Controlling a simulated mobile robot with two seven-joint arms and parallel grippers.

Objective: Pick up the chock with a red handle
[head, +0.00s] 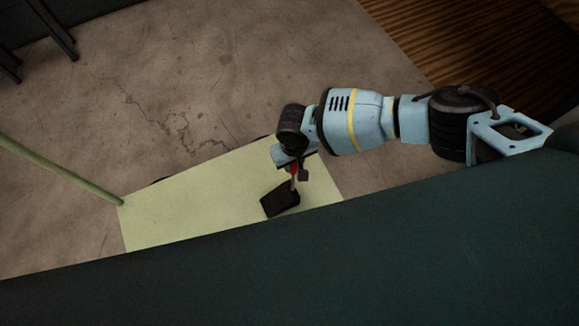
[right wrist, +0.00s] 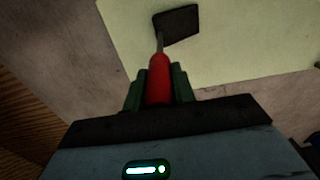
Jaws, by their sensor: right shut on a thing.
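The chock is a dark block (head: 280,199) with a thin rod and a red handle (head: 294,169). My right gripper (head: 297,170) is shut on the red handle, and the block hangs below it, tilted. In the right wrist view the red handle (right wrist: 158,78) sits between the two dark green fingers of my right gripper (right wrist: 159,85). The rod leads from it to the dark block (right wrist: 177,25). The block shows against the pale green surface; I cannot tell whether it touches it. My left gripper is not in view.
The pale green panel (head: 190,212) lies under the chock, with a pale green pole (head: 65,172) at its left. A dark teal surface (head: 300,265) fills the front. Brown stained floor (head: 190,80) is clear behind. Dark wood (head: 470,45) is at the back right.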

